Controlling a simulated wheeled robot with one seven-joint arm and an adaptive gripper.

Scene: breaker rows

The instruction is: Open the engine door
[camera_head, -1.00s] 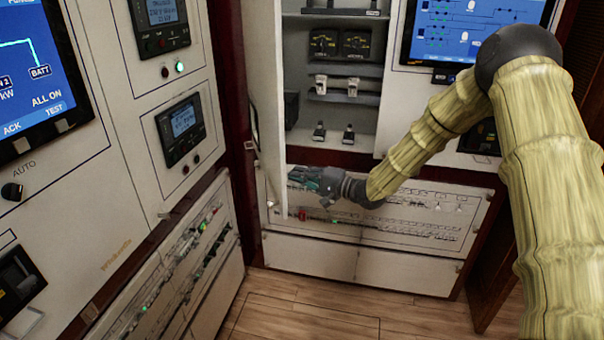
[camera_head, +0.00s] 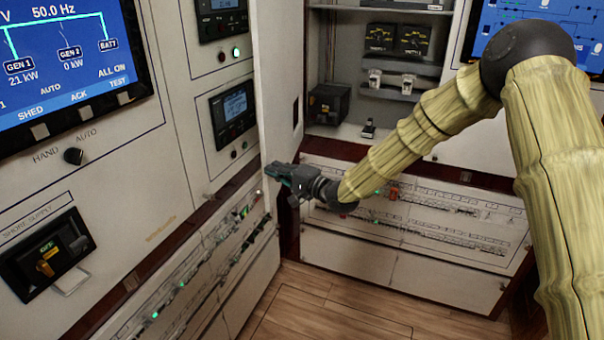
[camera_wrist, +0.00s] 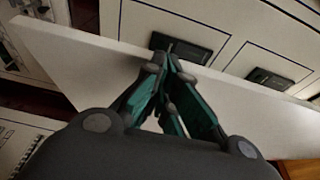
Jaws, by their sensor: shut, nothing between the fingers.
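The engine door (camera_head: 278,70) is a tall white panel at the left of the cabinet opening. It stands swung out, and the shelves inside show. In the wrist view the door (camera_wrist: 75,65) is a white slab running across behind the fingers. My gripper (camera_head: 272,171) is at the door's lower end. In the wrist view my gripper (camera_wrist: 172,60) has its fingertips together with nothing between them, at or very near the door. I cannot tell whether they touch it.
Inside the cabinet are gauges (camera_head: 397,40) and a black box (camera_head: 328,103). A lower breaker panel (camera_head: 430,215) lies below my forearm. The left wall holds a large screen (camera_head: 65,60) and a breaker row (camera_head: 190,270). Wooden floor (camera_head: 310,310) is clear in front.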

